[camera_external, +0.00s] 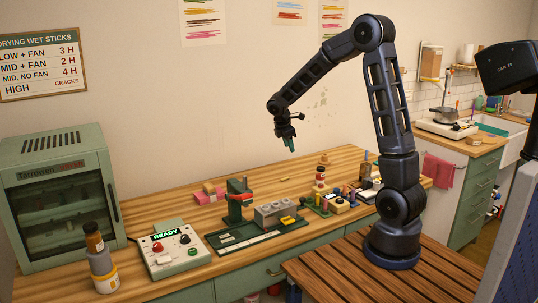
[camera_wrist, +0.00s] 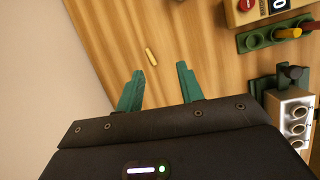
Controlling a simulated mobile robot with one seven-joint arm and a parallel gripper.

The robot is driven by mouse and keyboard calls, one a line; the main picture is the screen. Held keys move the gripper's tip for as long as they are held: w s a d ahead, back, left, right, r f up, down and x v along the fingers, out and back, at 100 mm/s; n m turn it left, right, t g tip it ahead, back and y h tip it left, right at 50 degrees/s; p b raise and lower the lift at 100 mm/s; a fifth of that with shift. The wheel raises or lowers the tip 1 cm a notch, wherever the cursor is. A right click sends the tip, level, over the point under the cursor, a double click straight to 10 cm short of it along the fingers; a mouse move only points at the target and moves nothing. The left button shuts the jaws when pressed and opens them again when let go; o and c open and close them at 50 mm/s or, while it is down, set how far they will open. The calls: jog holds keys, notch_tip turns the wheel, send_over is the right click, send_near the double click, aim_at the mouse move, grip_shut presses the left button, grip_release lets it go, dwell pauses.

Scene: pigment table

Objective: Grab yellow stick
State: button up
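A short yellow stick (camera_wrist: 151,56) lies flat on the wooden table in the wrist view, clear of other objects. In the external view my gripper (camera_external: 288,144) hangs above the back part of the table, pointing down.
A green rack (camera_wrist: 260,40) holds an orange-yellow stick and others, right of the loose stick. A grey block with holes (camera_external: 274,212) and a green press (camera_external: 240,200) stand on the table. A control box (camera_external: 175,255) and drying cabinet (camera_external: 60,190) are at left.

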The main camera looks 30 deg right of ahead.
aim_at(285, 179)
jog(key=w+f+n, duration=0.1)
jog(key=w+f, duration=0.1)
jog(key=f, duration=0.4)
jog(key=w+d+f+n, duration=0.1)
jog(key=w+f, duration=0.1)
jog(key=f, duration=0.4)
jog(key=w+f+n, duration=0.1)
jog(key=w+f, duration=0.1)
jog(key=f, duration=0.4)
jog(key=shift+d+h, duration=0.3)
jog(key=shift+h, duration=0.1)
jog(key=c, duration=0.8)
